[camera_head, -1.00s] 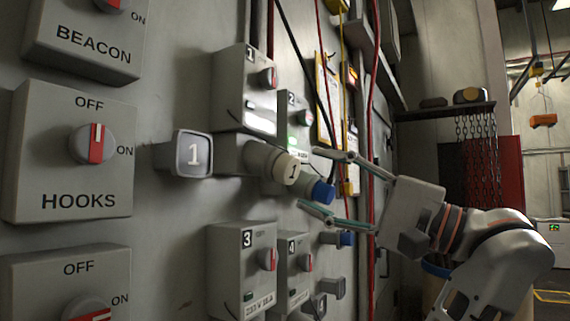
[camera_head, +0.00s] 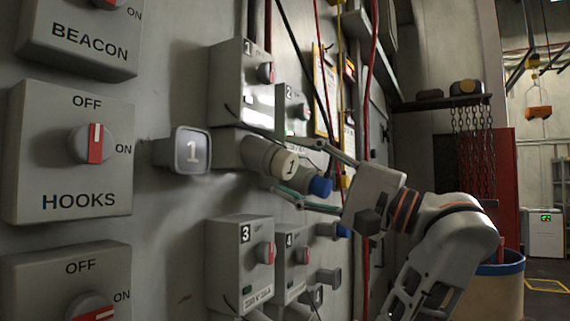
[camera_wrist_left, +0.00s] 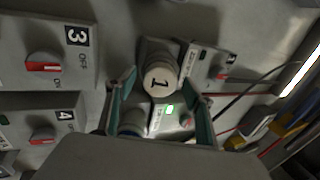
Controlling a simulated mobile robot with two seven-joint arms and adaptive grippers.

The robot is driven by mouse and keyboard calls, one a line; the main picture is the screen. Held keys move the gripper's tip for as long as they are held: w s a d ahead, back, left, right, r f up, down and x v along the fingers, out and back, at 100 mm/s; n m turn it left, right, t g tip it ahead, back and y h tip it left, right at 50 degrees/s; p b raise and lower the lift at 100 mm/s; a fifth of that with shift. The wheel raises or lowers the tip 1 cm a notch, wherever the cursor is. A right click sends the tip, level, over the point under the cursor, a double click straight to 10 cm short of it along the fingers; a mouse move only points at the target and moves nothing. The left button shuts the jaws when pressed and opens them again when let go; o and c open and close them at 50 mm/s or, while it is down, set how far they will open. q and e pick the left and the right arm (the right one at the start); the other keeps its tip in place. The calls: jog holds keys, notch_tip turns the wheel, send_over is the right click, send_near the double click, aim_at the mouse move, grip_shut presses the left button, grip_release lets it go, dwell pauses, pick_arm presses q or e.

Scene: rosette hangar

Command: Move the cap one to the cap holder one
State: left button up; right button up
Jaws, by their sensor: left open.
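Cap one (camera_head: 285,165) is a round cream cap marked 1, on the end of a grey socket on the wall panel. It also shows in the left wrist view (camera_wrist_left: 160,78). Cap holder one (camera_head: 190,150) is a grey squarish piece marked 1, jutting from the wall left of the cap, with no cap visible on it. My left gripper (camera_head: 270,160) is open, its fingers reaching around the cap from above and below in the head view. The wrist view shows the cap between and just beyond the fingertips; I cannot tell whether they touch it. My right gripper is not in view.
A blue cap (camera_head: 320,187) sits just behind cap one. Switch box 1 (camera_head: 240,85) is above, box 3 (camera_head: 240,262) below. Red, black and yellow cables hang behind. The HOOKS switch box (camera_head: 70,150) is at left. Open room lies to the right.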

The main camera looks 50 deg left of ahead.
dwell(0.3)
pick_arm(q)
jog(key=c, duration=1.5)
jog(key=shift+w+d+f, duration=0.1)
jog(key=shift+f, duration=0.05)
jog(key=shift+d, duration=0.15)
jog(key=shift+b+v, duration=0.35)
jog(key=shift+v, duration=0.65)
jog(key=shift+b+v, duration=0.45)
jog(key=shift+v, duration=1.25)
